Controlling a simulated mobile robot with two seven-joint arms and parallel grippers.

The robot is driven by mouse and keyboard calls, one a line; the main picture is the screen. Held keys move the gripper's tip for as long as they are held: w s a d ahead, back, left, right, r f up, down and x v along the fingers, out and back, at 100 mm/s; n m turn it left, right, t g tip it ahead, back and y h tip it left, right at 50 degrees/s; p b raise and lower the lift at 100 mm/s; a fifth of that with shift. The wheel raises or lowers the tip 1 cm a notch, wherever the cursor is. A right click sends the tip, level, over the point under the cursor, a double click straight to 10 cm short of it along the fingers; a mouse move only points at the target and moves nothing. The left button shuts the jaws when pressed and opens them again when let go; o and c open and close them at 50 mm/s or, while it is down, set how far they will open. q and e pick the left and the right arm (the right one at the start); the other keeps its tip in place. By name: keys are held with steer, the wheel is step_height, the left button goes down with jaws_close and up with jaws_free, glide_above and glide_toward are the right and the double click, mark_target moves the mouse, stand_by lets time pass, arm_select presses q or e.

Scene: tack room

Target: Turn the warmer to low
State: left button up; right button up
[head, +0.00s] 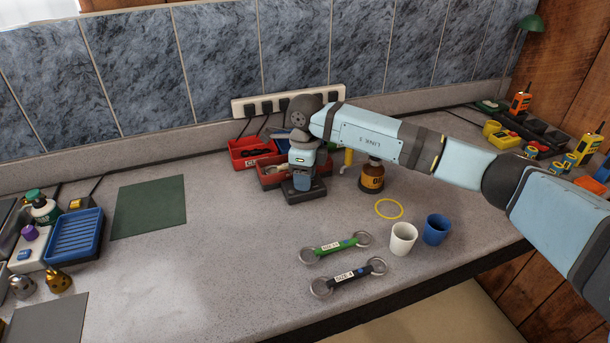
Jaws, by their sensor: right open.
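The warmer is hard to single out. A brown bottle (373,174) with a label stands upright on a dark round base, which may be the warmer; no dial or setting can be read on it. My right arm comes in from the right and passes above this bottle. My right gripper (303,178) points down to the left of the bottle, apart from it, in front of the red trays. It is open, with nothing seen held. A dark block (303,193) shows at its fingertips, partly hidden by it. My left gripper is out of view.
Red trays (252,151) and a power strip (262,101) are behind the gripper. The green mat (149,207) is bare.

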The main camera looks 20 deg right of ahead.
steer(key=c, duration=0.6)
steer(key=shift+c, duration=0.2)
steer(key=m, duration=0.6)
steer(key=shift+s, duration=0.1)
steer(key=m, duration=0.5)
steer(key=shift+m+t, duration=0.3)
steer(key=o, duration=0.6)
